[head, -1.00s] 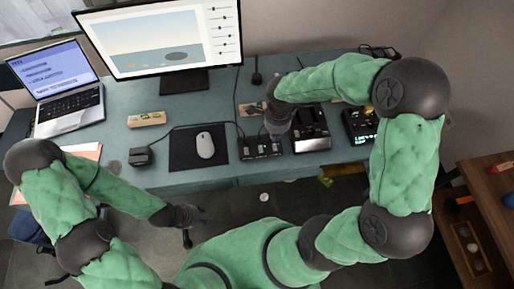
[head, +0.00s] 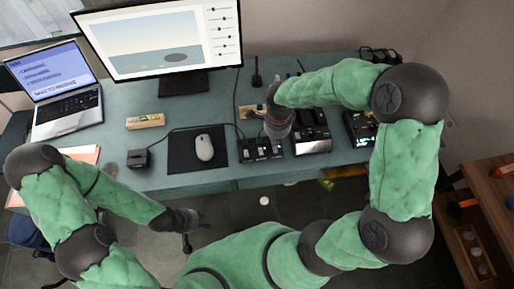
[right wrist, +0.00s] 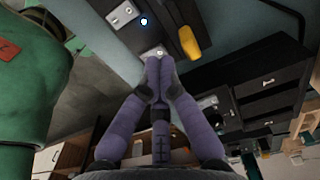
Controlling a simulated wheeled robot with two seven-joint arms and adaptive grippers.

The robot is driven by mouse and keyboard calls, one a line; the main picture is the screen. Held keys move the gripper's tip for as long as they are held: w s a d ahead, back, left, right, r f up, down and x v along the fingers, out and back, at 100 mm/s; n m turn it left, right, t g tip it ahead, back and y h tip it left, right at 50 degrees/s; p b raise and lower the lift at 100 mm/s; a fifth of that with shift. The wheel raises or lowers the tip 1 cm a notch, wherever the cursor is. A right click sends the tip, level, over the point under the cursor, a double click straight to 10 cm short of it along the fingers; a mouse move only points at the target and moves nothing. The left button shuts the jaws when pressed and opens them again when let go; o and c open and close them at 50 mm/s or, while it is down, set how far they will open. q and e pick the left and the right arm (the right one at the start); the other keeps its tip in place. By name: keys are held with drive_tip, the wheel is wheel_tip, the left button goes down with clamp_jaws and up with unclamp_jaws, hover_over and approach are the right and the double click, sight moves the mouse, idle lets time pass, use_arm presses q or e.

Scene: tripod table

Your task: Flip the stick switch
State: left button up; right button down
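A black control box with several small light switches (head: 262,149) sits near the front edge of the desk. I cannot tell for certain which control is the stick switch. My right gripper (head: 276,130) is low over the desk beside this box. In the right wrist view its purple fingers (right wrist: 158,68) are drawn together at the tips, against or just in front of a light panel with a small bright knob (right wrist: 159,53). Contact cannot be told, and nothing shows held between them. My left gripper (head: 194,217) hangs in front of the desk, away from the controls; its fingers are too small to read.
A black device (head: 312,139) stands right of the box, and another with a lit display (head: 360,128) is further right. A mouse (head: 204,147) on a dark mat, a small black block (head: 139,158), a monitor (head: 165,40) and a laptop (head: 62,85) occupy the left.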

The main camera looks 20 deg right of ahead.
use_arm(q)
drive_tip(key=shift+f+b, duration=1.05)
use_arm(e)
drive_tip(key=shift+f, duration=1.15)
use_arm(q)
drive_tip(key=shift+r, duration=0.15)
use_arm(e)
drive_tip(key=shift+r, duration=0.2)
drive_tip(key=shift+r+p, duration=2.25)
drive_tip(key=shift+r, duration=1.15)
use_arm(q)
wheel_tip(320, 180, up, 4)
drive_tip(key=shift+r, duration=0.1)
